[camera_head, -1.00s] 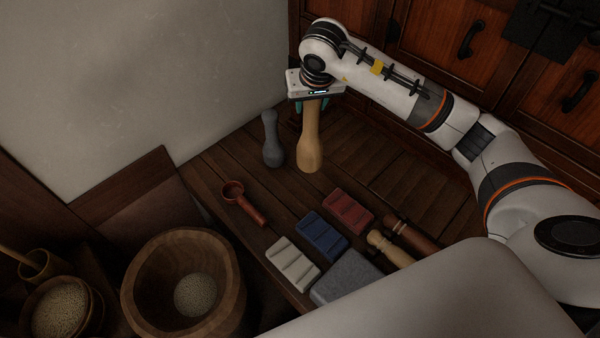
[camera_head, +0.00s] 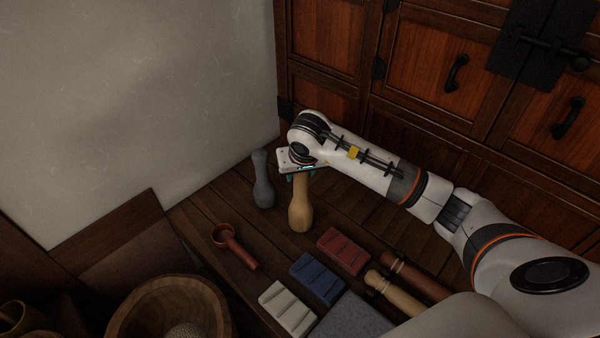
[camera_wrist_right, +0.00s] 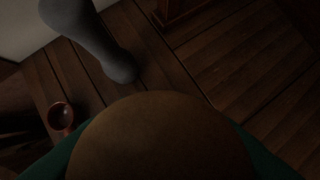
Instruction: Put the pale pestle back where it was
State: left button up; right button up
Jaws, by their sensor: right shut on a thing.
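The pale pestle (camera_head: 301,212) hangs or stands upright in the head view, its thick end down near the wooden boards. I cannot tell if it touches them. My right gripper (camera_head: 298,174) is shut on its upper end. In the right wrist view the pestle (camera_wrist_right: 160,140) fills the lower middle, between teal fingers at its sides. A grey pestle (camera_head: 262,182) stands upright just left of it, apart from it; it also shows in the right wrist view (camera_wrist_right: 90,40). My left gripper is in neither view.
A red-brown scoop (camera_head: 237,248) lies to the left. White (camera_head: 287,308), blue (camera_head: 317,278) and red (camera_head: 343,251) grooved blocks lie in front, near a grey slab (camera_head: 352,318). Pale (camera_head: 395,293) and dark (camera_head: 415,275) wooden handles lie at right. A wooden bowl (camera_head: 125,310) is front left.

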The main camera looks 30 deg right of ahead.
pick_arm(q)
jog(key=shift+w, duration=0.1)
pick_arm(e)
jog(key=shift+r, duration=0.1)
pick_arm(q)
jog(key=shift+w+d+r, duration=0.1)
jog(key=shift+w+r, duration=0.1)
pick_arm(e)
jog(key=o, duration=1.3)
jog(key=p+v, duration=0.1)
jog(key=v, duration=0.5)
jog(key=shift+s+r+p, duration=0.15)
jog(key=shift+r+p, duration=0.2)
jog(key=shift+r, duration=0.05)
jog(key=shift+s+a+r, duration=0.1)
jog(key=shift+s+r, duration=0.05)
jog(key=shift+r, duration=0.1)
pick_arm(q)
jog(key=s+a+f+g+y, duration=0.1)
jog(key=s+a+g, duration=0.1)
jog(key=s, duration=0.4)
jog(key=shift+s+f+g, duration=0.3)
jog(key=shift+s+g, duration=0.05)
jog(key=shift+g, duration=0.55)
pick_arm(e)
jog(key=shift+r, duration=0.1)
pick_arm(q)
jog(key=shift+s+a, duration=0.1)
pick_arm(e)
jog(key=shift+s, duration=0.1)
